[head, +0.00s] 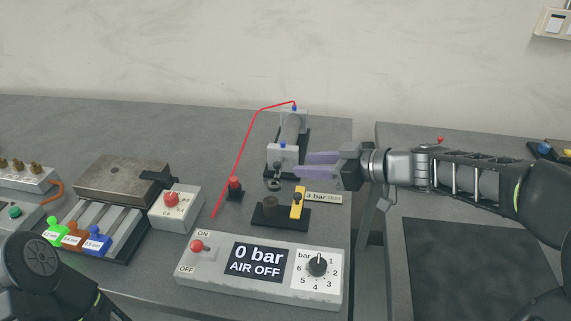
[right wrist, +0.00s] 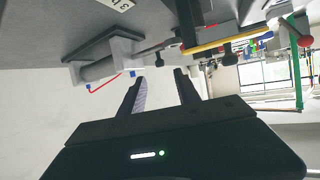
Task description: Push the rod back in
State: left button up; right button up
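The grey pneumatic cylinder (head: 291,128) has blue fittings and lies on a black base at the back of the table. Its rod comes out of the front end block, and a dark ring-like rod end (head: 273,184) shows just in front. In the right wrist view the cylinder (right wrist: 100,68) appears upside down, with the rod (right wrist: 155,47) extending from it. My right gripper (head: 305,165) comes in from the right with its purple fingers beside the front block and rod. Its fingers are apart with nothing between them in the wrist view (right wrist: 163,85). My left gripper is not visible.
A control box (head: 222,283) reads "0 bar AIR OFF", with a red lever and a pressure dial. A dark round post (head: 270,206) and a yellow piece (head: 297,203) stand before the rod. A red hose (head: 238,155) runs left of the cylinder. A gap separates the tables.

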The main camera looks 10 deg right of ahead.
aim_at(280, 165)
jog(key=p+x, duration=0.1)
jog(key=x, duration=0.6)
jog(key=shift+w+a+f, duration=0.15)
jog(key=shift+w, duration=0.05)
jog(key=shift+c, duration=0.3)
grip_shut()
dwell(0.9)
